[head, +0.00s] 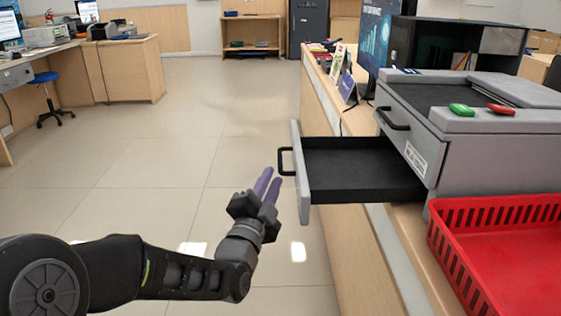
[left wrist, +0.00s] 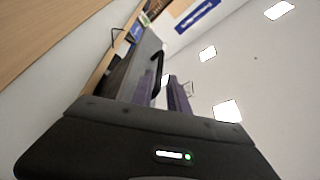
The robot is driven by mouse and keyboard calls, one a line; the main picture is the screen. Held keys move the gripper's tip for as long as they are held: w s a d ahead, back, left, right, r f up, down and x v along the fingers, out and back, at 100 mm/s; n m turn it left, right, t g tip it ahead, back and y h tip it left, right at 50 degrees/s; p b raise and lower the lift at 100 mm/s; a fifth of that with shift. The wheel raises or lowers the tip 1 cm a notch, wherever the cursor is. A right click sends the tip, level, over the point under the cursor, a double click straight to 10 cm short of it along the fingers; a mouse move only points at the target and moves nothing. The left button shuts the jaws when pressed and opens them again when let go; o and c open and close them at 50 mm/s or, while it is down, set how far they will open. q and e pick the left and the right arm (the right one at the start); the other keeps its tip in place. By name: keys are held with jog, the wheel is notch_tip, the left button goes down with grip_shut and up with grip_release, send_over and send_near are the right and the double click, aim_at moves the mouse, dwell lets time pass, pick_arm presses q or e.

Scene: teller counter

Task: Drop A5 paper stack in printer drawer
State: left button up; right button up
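The grey printer (head: 470,140) stands on the counter at the right of the head view. Its lower drawer is pulled out to the left, with a grey front (head: 301,172), a dark handle (head: 285,161) and a black, empty-looking tray (head: 360,168). My left gripper (head: 268,183) has purple fingers spread slightly apart, with nothing between them. It is just left of the drawer front, near the handle. The fingers also show in the left wrist view (left wrist: 164,92), close to a dark handle (left wrist: 158,62). I see no A5 paper stack. My right gripper is out of view.
A red basket (head: 500,250) sits in front of the printer at the right. A green object (head: 462,110) and a red object (head: 501,109) lie on the printer top. A monitor (head: 375,40) stands behind it. The floor left of the wooden counter (head: 345,245) is clear.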

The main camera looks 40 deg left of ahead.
aim_at(281, 158)
pick_arm(q)
jog(key=x, duration=0.7)
jog(key=shift+w+a+r+b, duration=0.1)
jog(key=shift+w+b, duration=0.25)
jog(key=shift+b, duration=0.05)
grip_shut()
dwell(1.1)
